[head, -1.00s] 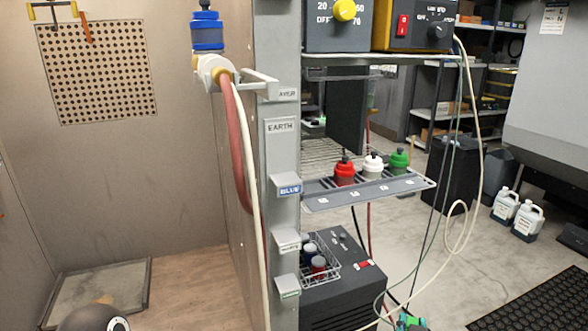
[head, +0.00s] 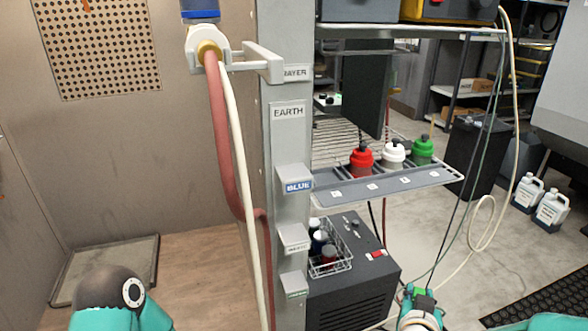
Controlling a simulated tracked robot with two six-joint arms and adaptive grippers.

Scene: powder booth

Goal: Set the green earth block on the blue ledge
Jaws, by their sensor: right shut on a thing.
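The blue ledge (head: 294,172) is a small grey shelf with a blue "BLUE" label, on the grey post right of the booth wall. Its top looks empty. My right gripper (head: 421,298) is low at the bottom right of the head view, well below and right of the ledge. It is shut on a small green thing, which I take as the green earth block (head: 409,291); the fingers partly hide it, and its edges are hard to tell from my green-teal parts. My left gripper is out of view; only my left arm shows at the bottom left.
More small ledges (head: 293,234) are on the post below, with a hose bracket (head: 262,62) above. A rack (head: 390,187) with red, white and green bottles juts out right of the blue ledge. A wire basket (head: 335,257) sits on a dark unit. Loose cables (head: 490,210) hang at right.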

